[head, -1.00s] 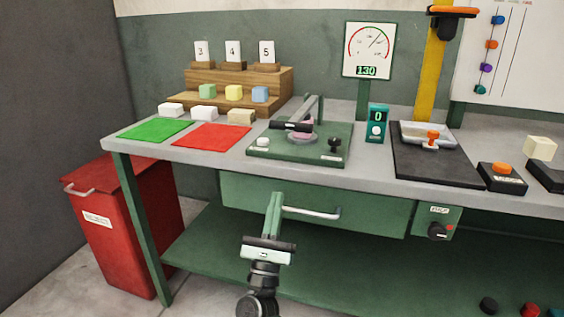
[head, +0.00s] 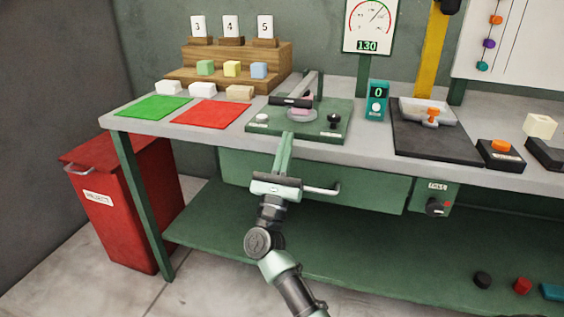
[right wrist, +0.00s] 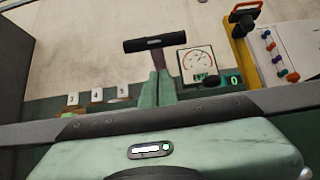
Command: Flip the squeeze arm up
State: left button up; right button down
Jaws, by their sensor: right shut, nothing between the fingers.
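The squeeze arm (head: 309,85) is a grey bar on a green press base (head: 268,127). Its black crossbar handle (head: 290,100) is at the front, just above a pink foam piece (head: 301,106) on a round plate. My right gripper (head: 288,136) is shut and empty, its green fingers pointing up at the press's front edge and overlapping the table edge in the head view. In the right wrist view the black handle (right wrist: 157,44) shows just beyond the shut fingertips (right wrist: 158,74), apparently apart from them. My left gripper is not in view.
A drawer with a bar handle (head: 322,190) is under the table's front edge (head: 205,140). Beside the press are a red mat (head: 213,113), a small display box (head: 377,100) and a dark tray (head: 430,143). A red bin (head: 120,205) stands at the left.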

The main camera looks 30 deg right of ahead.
jog(key=shift+w+d+r+p, duration=0.15)
jog(key=shift+r, duration=0.7)
jog(key=shift+w+d+r+p, duration=0.1)
jog(key=shift+d+r+p, duration=0.05)
jog(key=shift+r, duration=0.75)
jog(key=shift+w+d+r+p, duration=0.15)
jog(key=shift+r, duration=0.7)
